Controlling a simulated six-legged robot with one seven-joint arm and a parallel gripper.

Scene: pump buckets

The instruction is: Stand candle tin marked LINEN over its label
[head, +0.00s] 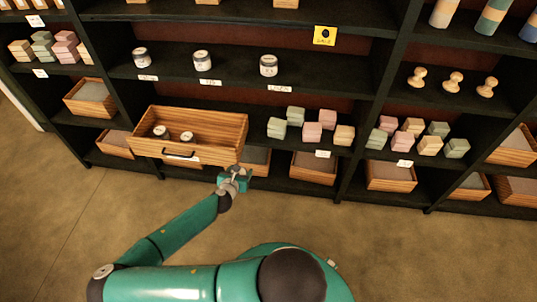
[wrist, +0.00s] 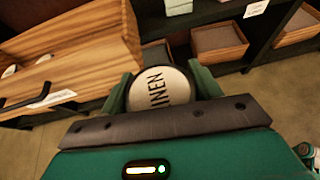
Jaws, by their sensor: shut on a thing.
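My gripper (head: 236,180) is shut on a candle tin in front of the shelves, just right of the open drawer. In the wrist view the tin's pale round lid (wrist: 158,88) sits between the two green fingers, with "INEN" readable and the first letter hard to see. Three other tins stand on the middle shelf: left (head: 140,57), middle (head: 202,60) and right (head: 268,66). Each has a small white label near it on the shelf edge: left (head: 147,77), middle (head: 210,82) and right (head: 280,88). Their words are too small to read.
A wooden drawer (head: 225,146) juts out at the left of my gripper, with two tins (head: 160,131) inside. Soap blocks (head: 312,132) stand on the shelf right of it. Bins line the bottom shelf; the floor in front is clear.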

